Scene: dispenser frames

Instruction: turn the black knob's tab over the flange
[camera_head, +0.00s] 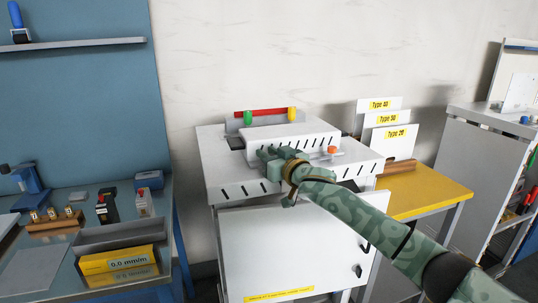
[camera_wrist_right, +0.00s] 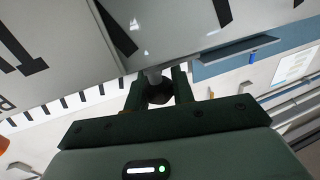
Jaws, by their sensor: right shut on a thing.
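The black knob (camera_wrist_right: 159,94) shows in the right wrist view between the two fingers of my right gripper (camera_wrist_right: 158,83), below a short grey stem (camera_wrist_right: 153,77). The gripper is shut on the knob. Its tab and the flange cannot be made out. In the head view my right gripper (camera_head: 270,155) is at the front of the white dispenser frame (camera_head: 228,168) and hides the knob there. My left gripper is not in view.
An orange knob (camera_head: 332,150) sits right of my gripper. A red bar (camera_head: 262,112) with green and yellow pieces stands behind. A yellow table (camera_head: 425,199) is at right. A cluttered workbench (camera_head: 150,218) is at left. A cabinet door (camera_head: 290,245) lies below.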

